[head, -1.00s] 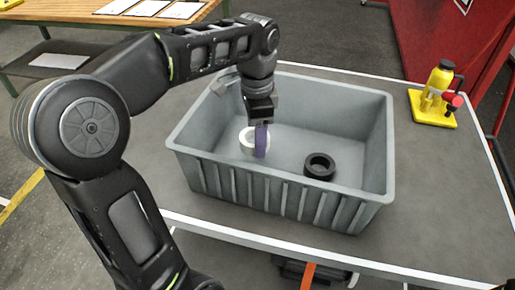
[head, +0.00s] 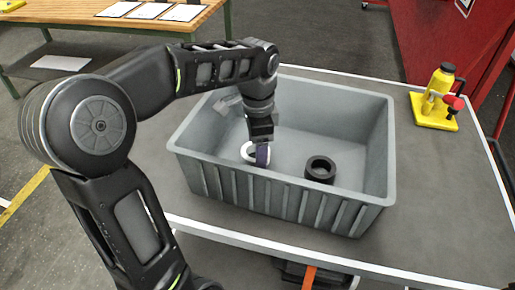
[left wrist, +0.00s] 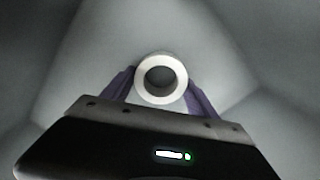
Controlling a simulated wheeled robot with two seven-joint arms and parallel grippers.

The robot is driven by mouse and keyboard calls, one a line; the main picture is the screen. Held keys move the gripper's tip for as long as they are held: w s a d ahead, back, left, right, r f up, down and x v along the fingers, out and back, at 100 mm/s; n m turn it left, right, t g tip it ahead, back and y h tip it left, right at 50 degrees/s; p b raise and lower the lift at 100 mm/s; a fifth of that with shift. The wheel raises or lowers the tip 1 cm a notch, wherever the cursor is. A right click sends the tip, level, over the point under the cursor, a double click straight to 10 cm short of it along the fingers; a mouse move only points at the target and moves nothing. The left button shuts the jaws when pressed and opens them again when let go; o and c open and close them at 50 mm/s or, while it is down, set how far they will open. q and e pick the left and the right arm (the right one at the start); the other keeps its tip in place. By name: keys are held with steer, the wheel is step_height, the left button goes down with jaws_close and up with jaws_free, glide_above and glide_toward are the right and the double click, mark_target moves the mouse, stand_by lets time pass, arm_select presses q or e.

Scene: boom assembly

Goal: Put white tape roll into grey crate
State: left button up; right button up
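The white tape roll (head: 245,154) is inside the grey crate (head: 275,187), at its left part low near the floor. My left gripper (head: 258,155) reaches down into the crate with its purple fingers on either side of the roll. In the left wrist view the white roll (left wrist: 160,98) shows as a ring between both purple fingers of the gripper (left wrist: 161,85), which appear to touch its sides. I cannot tell whether the roll touches the crate floor. My right gripper is not in view.
A black ring-shaped roll (head: 320,179) lies in the crate to the right of the white roll. The crate stands on a grey table (head: 440,200). A yellow bottle-jack-like object (head: 434,105) stands at the table's right. A wooden-topped table (head: 110,24) with papers is at the back left.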

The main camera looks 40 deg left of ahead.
arm_select(q)
steer(key=o, duration=0.4)
steer(key=shift+c, duration=0.2)
steer(key=shift+r, duration=0.1)
steer(key=shift+r, duration=0.55)
step_height(320, 180, up, 5)
steer(key=shift+w+f, duration=0.1)
steer(key=shift+f, duration=0.05)
step_height(320, 180, up, 6)
steer(key=p, duration=0.6)
steer(key=shift+r, duration=0.2)
